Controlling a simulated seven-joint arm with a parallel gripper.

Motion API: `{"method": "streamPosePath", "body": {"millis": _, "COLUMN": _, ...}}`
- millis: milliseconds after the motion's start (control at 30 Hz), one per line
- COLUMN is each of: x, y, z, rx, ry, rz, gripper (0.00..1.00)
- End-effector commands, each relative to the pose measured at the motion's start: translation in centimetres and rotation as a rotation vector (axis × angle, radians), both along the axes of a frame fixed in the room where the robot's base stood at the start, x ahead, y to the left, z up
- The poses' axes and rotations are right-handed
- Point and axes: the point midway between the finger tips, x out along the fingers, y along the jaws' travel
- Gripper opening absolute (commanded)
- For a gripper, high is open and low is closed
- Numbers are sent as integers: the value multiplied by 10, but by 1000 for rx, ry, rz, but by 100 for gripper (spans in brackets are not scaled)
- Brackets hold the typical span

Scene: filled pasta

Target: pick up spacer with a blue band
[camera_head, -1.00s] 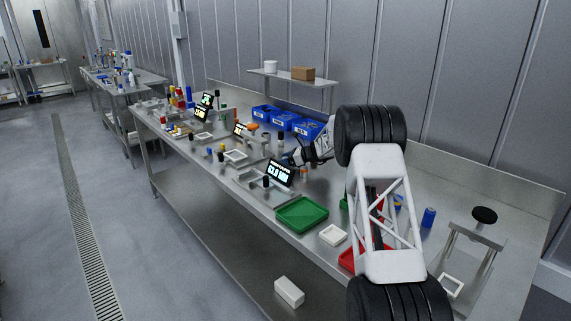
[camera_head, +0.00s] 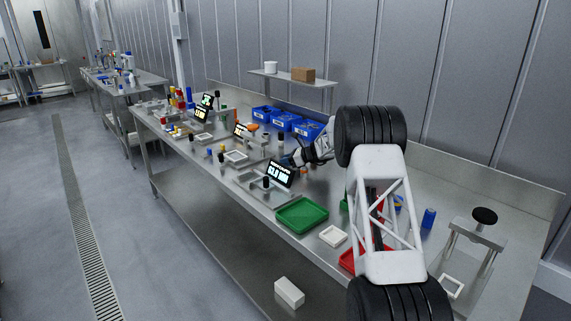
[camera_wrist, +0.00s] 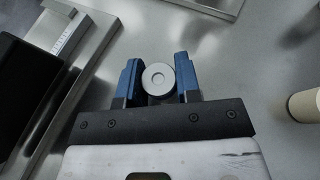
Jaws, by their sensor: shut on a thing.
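My gripper (camera_wrist: 158,78) has its two blue fingers on either side of a pale grey round spacer (camera_wrist: 158,77) with a small centre hole, seen end-on in the wrist view. It is shut on this spacer. The spacer's sides are hidden from this angle, so I cannot see a blue band on it. In the head view my gripper (camera_head: 288,160) is over the bench behind the lit display, small and partly hidden, and the spacer cannot be made out there.
A steel-edged device (camera_wrist: 72,50) lies left in the wrist view, and a tan cylinder (camera_wrist: 304,105) stands at right. In the head view, the lit display (camera_head: 281,173), green tray (camera_head: 302,228) and blue bins (camera_head: 285,120) are on the bench around my gripper.

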Motion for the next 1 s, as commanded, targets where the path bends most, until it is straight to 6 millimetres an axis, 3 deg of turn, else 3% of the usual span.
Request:
{"method": "streamPosePath", "body": {"millis": 367, "x": 0, "y": 0, "z": 16, "rx": 0, "ry": -2, "rz": 1, "gripper": 6}}
{"method": "streamPosePath", "body": {"millis": 1000, "x": 0, "y": 0, "z": 94, "rx": 0, "ry": -1, "rz": 0, "gripper": 6}}
